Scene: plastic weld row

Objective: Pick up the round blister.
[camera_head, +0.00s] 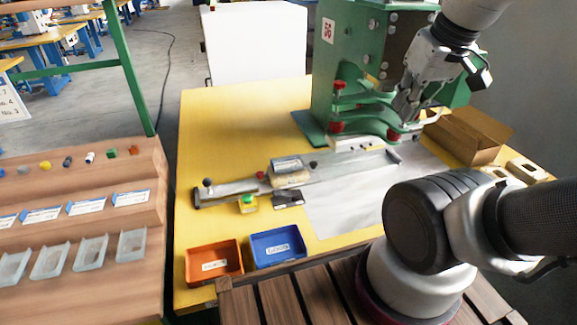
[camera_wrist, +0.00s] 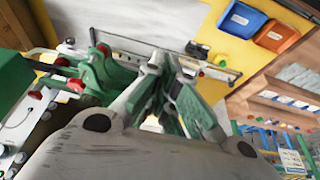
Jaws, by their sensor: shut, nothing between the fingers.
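Several clear plastic blisters (camera_head: 90,253) lie in a row on the lower step of the wooden rack at the left in the head view. They also show small and pale at the right of the wrist view (camera_wrist: 299,76). I cannot tell from their shapes which one is the round blister. My gripper (camera_head: 407,108) is far from them, at the upper right by the green press. In the wrist view my gripper's fingers (camera_wrist: 164,66) are together, with nothing held.
The green press (camera_head: 345,60) stands close to my gripper. An orange bin (camera_head: 213,262) and a blue bin (camera_head: 278,247) sit at the yellow table's front. A cardboard box (camera_head: 462,135) is at right. A green post (camera_head: 130,70) rises behind the rack.

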